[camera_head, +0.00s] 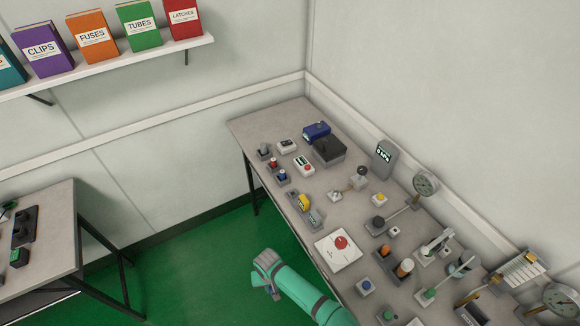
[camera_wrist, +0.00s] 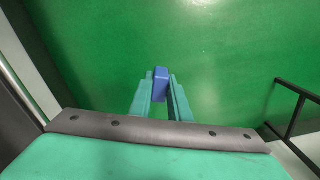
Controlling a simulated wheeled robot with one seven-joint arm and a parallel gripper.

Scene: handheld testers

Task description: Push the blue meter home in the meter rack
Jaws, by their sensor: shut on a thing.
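My gripper (camera_wrist: 160,88) is shut on a small blue block, seemingly the blue meter (camera_wrist: 160,84), whose end shows between the two teal fingertips in the wrist view. Only green floor shows behind it there. In the head view my gripper (camera_head: 271,291) hangs over the floor, off the bench's left edge; the blue meter cannot be made out there. A grey holder with a yellow block (camera_head: 304,201), perhaps the meter rack (camera_head: 315,219), stands near the bench's left edge, up and right of my gripper and apart from it. Its slots are too small to read.
The bench (camera_head: 262,127) is crowded with switches, buttons and gauges. A white plate with a red button (camera_head: 341,243) lies near its edge, right of my gripper. A dark box (camera_head: 328,150) and a blue box (camera_head: 316,131) stand farther back. Another table (camera_head: 55,230) is at left.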

